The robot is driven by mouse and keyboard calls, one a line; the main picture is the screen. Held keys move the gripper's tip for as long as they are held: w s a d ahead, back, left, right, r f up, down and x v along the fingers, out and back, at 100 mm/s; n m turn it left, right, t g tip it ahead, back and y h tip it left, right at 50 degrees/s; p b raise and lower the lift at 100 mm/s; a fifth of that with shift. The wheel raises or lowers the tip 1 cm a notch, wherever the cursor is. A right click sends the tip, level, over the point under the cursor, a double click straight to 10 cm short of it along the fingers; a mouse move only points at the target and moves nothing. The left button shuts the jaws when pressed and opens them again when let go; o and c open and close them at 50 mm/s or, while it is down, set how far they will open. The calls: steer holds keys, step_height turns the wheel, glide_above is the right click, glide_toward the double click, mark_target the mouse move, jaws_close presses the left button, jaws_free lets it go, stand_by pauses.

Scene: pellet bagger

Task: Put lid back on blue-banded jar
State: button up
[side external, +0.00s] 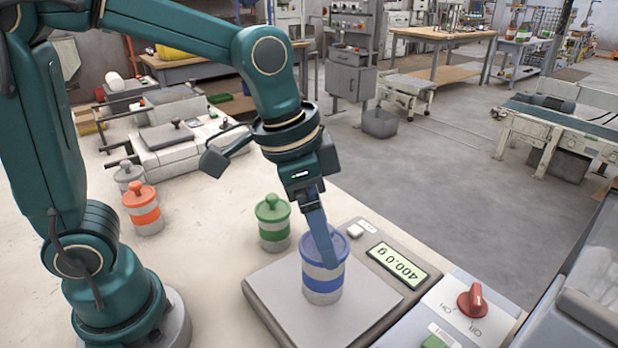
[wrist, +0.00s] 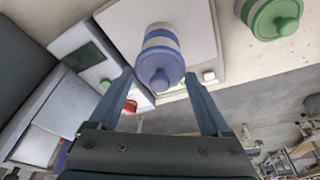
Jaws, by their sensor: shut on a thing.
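The blue-banded jar (side external: 322,284) stands upright on the scale's plate, and its band also shows in the wrist view (wrist: 160,36). The blue lid (side external: 338,243) is at the top of the jar, level and in line with it. I see no clear gap between them, but cannot tell if it is fully seated. My gripper (side external: 326,250) reaches down from above, shut on the lid. In the wrist view the lid's knob (wrist: 160,82) lies between the two fingers, and the fingers hide part of the rim in the side view.
A lidded green-banded jar (side external: 273,228) stands close to the left of the scale. Lidded orange (side external: 144,215) and grey (side external: 130,178) jars stand further left. A red knob (side external: 472,300) is at the right.

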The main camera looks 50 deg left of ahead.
stand_by(0.3)
steer(key=o, duration=1.1)
steer(key=shift+r, duration=3.5)
jaws_close()
steer(key=shift+f, duration=0.15)
steer(key=shift+f, duration=0.7)
